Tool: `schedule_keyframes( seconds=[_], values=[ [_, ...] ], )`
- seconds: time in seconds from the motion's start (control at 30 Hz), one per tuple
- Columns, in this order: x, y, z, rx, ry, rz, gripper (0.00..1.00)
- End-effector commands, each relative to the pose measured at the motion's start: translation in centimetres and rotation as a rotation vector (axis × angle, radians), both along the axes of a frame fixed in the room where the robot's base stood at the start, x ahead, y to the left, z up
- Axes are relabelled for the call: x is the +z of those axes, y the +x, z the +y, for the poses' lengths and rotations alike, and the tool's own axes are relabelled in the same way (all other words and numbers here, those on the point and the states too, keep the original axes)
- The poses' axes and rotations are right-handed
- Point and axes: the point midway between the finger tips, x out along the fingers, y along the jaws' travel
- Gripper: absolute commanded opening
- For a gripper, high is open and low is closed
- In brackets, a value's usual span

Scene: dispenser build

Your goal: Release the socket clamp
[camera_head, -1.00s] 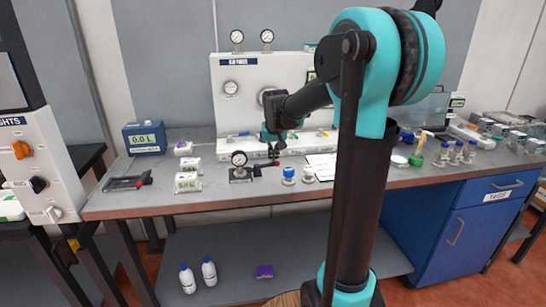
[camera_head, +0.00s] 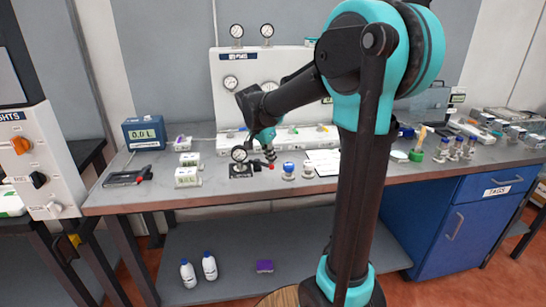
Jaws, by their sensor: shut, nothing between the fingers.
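My gripper (camera_head: 270,155) points down, shut and empty, just above or at the red-tipped lever. I cannot tell whether it touches. The gripper partly covers the fixture's right side.
White display boxes (camera_head: 188,176) and a dark red-handled tool (camera_head: 128,177) lie left. A white gauge panel (camera_head: 228,105) rises behind. The bench front between tool and boxes is clear.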

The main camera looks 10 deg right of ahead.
Motion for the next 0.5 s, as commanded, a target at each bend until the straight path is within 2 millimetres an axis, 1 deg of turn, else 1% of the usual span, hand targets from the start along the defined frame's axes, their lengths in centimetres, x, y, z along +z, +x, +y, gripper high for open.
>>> schedule_keyframes(
  seconds=[0.3, 0.5],
  values=[
    [0.0, -1.2, 1.6, -0.283, -0.001, 0.001, 0.0],
    [0.0, -1.6, 2.4, -0.276, 0.001, 0.0, 0.0]
  ],
)
